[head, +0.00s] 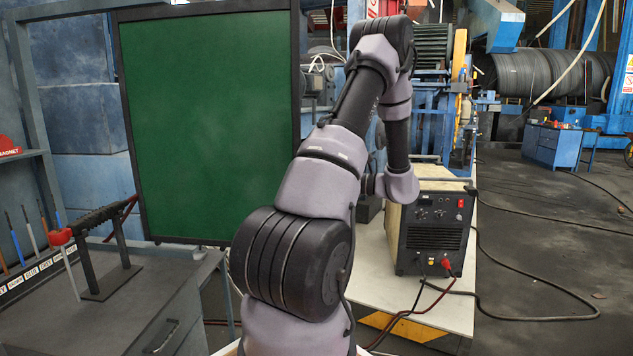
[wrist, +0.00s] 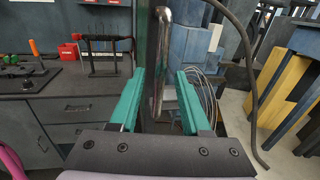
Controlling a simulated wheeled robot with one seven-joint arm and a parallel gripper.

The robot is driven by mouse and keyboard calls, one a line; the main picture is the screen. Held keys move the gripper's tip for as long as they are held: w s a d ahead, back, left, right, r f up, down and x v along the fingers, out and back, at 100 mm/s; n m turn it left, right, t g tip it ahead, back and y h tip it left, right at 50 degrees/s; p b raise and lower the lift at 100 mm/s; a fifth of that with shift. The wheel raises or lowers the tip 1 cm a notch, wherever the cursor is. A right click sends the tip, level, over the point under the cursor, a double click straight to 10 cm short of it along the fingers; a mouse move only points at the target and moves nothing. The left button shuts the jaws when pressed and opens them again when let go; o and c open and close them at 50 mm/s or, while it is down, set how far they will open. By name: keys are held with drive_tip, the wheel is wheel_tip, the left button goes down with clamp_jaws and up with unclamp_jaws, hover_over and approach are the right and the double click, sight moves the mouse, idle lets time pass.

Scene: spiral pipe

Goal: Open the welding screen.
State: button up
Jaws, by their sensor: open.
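The welding screen (head: 205,120) is a large green panel in a dark frame, standing upright at left centre in the head view. In the wrist view a dark upright edge (wrist: 143,45), apparently the screen's, is seen nearly edge-on. A grey metal bar handle (wrist: 159,50) stands upright beside it. My gripper (wrist: 160,92) has two teal fingers spread apart, one on each side of the handle in the picture. The handle's lower part shows between them, with a gap on both sides. In the head view my gripper is hidden behind my arm.
A grey cabinet (head: 150,300) with a tool rack (head: 95,240) stands at left. A black welding machine (head: 435,230) sits on a pale table (head: 400,310) at right. Cables lie on the floor, which is mostly open at far right. Yellow beams (wrist: 285,90) stand right in the wrist view.

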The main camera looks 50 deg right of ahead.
drive_tip(key=v, duration=0.9)
idle(0.3)
